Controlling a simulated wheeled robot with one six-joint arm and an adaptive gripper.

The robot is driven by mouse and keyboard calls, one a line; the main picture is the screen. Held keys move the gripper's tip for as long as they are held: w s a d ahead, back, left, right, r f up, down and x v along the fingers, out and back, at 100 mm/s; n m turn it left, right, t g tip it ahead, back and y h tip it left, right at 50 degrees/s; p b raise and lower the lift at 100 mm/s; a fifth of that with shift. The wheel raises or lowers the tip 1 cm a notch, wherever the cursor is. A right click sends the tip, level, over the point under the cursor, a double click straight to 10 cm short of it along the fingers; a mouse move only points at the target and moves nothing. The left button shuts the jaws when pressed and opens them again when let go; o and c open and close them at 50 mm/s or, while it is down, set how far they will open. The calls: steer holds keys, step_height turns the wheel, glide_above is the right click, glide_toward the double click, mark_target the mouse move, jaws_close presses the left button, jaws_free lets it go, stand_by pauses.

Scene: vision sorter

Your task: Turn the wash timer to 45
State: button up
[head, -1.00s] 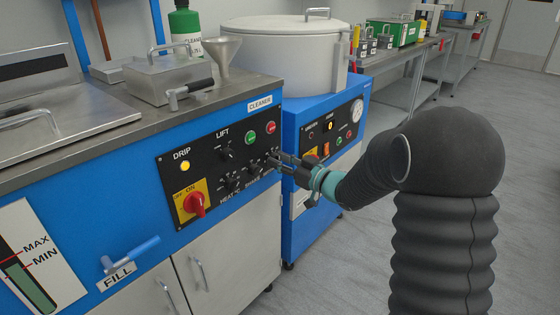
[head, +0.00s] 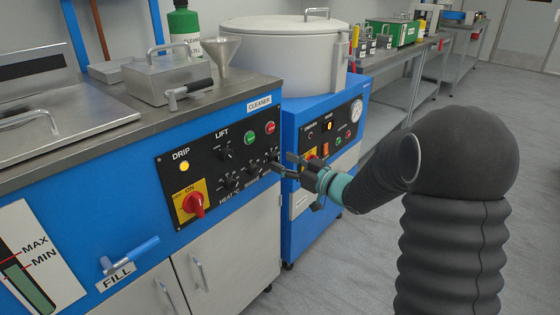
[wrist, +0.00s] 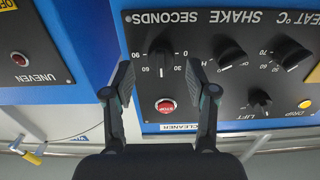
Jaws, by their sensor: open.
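The wash timer is the black knob (wrist: 161,60) marked SECONDS, upside down in the wrist view, with 0, 30, 60 and 90 around it. Its white pointer mark appears to lie between 30 and 60, about 45. My gripper (wrist: 160,78) is open, with one finger on each side of the knob in the picture. In the head view my gripper (head: 283,163) is beside the right end of the black control panel (head: 207,198), apart from it. The timer is too small to read in the head view.
The SHAKE knob (wrist: 231,55), heat knob (wrist: 290,52), lift knob (wrist: 260,101) and red stop button (wrist: 165,106) are close by. A blue machine with a white drum (head: 285,48) stands right of the cleaner. Open floor (head: 350,255) lies in front.

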steer(key=v, duration=1)
